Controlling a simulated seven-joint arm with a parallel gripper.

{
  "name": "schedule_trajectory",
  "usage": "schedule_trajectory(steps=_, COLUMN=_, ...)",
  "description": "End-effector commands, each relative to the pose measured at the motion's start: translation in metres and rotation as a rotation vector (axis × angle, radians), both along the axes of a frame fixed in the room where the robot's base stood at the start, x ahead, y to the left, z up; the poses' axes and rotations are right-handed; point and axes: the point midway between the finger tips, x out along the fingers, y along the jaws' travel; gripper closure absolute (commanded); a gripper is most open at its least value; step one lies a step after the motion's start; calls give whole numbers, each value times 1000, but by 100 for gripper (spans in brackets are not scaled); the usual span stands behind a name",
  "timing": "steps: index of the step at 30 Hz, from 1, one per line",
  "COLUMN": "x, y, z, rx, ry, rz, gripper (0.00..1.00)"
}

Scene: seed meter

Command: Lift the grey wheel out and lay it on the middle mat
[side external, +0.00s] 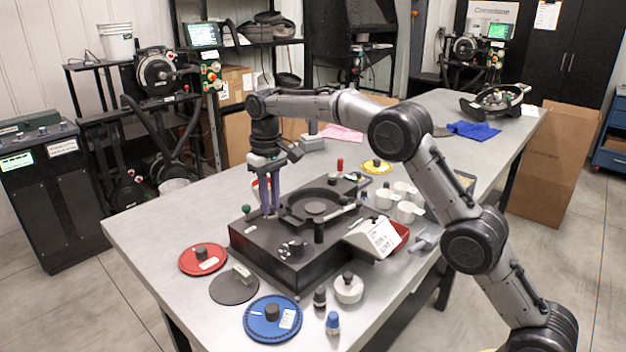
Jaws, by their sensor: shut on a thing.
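The black seed meter housing (262,243) stands mid-table with a round well (316,207) in its top. A dark grey round surface shows in the well; I cannot tell whether it is the grey wheel or the well's floor. My gripper (269,213) points down at the housing's back left corner, left of the well. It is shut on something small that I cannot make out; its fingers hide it. The middle mat (229,291), a dark round one with a small label block at its back edge, lies between a red disc (188,262) and a blue disc (259,328).
A green ball knob (246,209) stands beside my gripper. A white sloped sign (376,238), a red tray (400,236) and white cups (407,212) are to the right. A lidded white pot (349,292) and small bottles (333,324) stand in front. The table's left end is clear.

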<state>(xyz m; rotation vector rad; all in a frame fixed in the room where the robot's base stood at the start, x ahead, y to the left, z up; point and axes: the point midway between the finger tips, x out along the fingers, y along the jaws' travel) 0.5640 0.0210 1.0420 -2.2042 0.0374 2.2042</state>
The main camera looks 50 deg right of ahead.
Motion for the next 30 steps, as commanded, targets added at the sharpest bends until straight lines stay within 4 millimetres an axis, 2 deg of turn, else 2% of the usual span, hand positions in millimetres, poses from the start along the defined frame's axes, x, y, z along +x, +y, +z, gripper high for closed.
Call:
schedule_trajectory(steps=1, x=2, y=25, z=-6, rx=0, ry=2, rz=53, gripper=100)
schedule_trajectory(steps=6, x=0, y=92, z=-21, rx=0, ry=1, rz=185, gripper=100)
schedule_trajectory(steps=9, x=-5, y=122, z=-30, rx=-1, ry=3, rz=236, gripper=100)
schedule_trajectory(steps=12, x=-9, y=141, z=-35, rx=0, ry=1, rz=270, gripper=100)
schedule_trajectory(steps=18, x=-14, y=156, z=-41, rx=0, ry=1, rz=297, gripper=100)
schedule_trajectory(steps=23, x=-14, y=156, z=-51, rx=0, ry=2, rz=297, gripper=100)
schedule_trajectory(steps=30, x=-14, y=156, z=-76, rx=-1, ry=3, rz=296, gripper=100)
